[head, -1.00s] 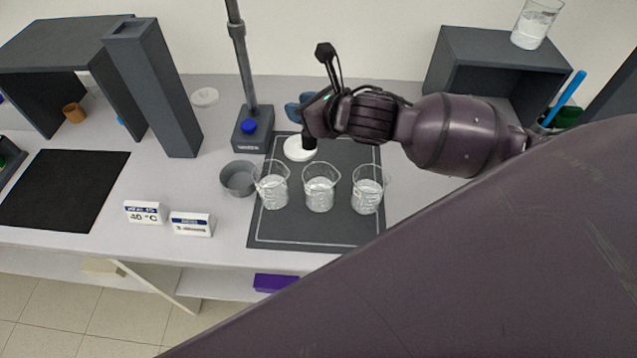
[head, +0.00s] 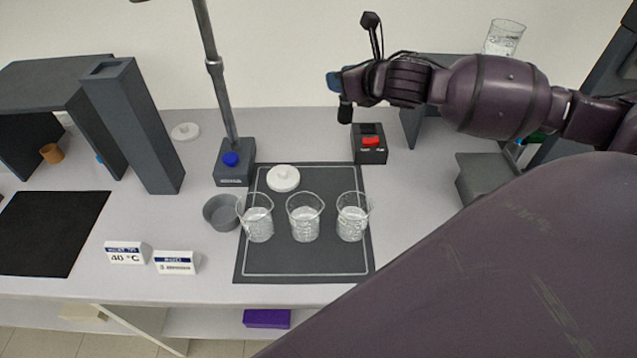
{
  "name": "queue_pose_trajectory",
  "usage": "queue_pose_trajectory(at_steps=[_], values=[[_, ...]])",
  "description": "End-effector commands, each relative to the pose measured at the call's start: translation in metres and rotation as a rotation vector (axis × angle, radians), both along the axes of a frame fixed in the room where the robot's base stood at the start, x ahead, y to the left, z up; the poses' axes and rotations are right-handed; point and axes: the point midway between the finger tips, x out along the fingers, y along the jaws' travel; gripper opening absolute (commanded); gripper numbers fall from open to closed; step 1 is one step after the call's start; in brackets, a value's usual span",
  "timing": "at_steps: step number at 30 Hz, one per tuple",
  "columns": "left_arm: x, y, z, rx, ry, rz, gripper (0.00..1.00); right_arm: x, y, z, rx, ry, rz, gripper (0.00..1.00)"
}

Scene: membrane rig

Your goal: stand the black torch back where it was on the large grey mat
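The large grey mat (head: 305,262) with a white border line lies on the bench. On it stand three glass beakers, the left (head: 257,222), middle (head: 304,222) and right (head: 352,220), with a white round disc (head: 283,178) behind them. My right gripper (head: 340,84), with blue fingertips, is up beyond the mat's back edge. It appears shut on the black torch (head: 345,113), whose dark lower end hangs below the fingers; its upper part is hidden by the gripper. The torch is off the mat and in the air. My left gripper is not in view.
A box with a red switch (head: 370,143) stands behind the mat's right corner. A stand (head: 234,168) with a tall pole and a grey dish (head: 220,213) flank the mat's left. Two label signs (head: 126,252) are at front left. Mat space in front of the beakers is clear.

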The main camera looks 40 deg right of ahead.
Motion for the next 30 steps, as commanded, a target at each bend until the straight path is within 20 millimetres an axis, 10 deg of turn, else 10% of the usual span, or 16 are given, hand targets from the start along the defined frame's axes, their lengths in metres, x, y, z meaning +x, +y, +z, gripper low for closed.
queue_pose_trajectory(at_steps=[18,30], values=[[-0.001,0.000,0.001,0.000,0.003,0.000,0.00,-0.001,0.000,-0.121,0.005,0.002,-0.002,0.04],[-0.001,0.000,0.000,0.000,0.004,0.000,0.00,-0.001,0.000,-0.157,0.001,0.001,0.000,0.04]])
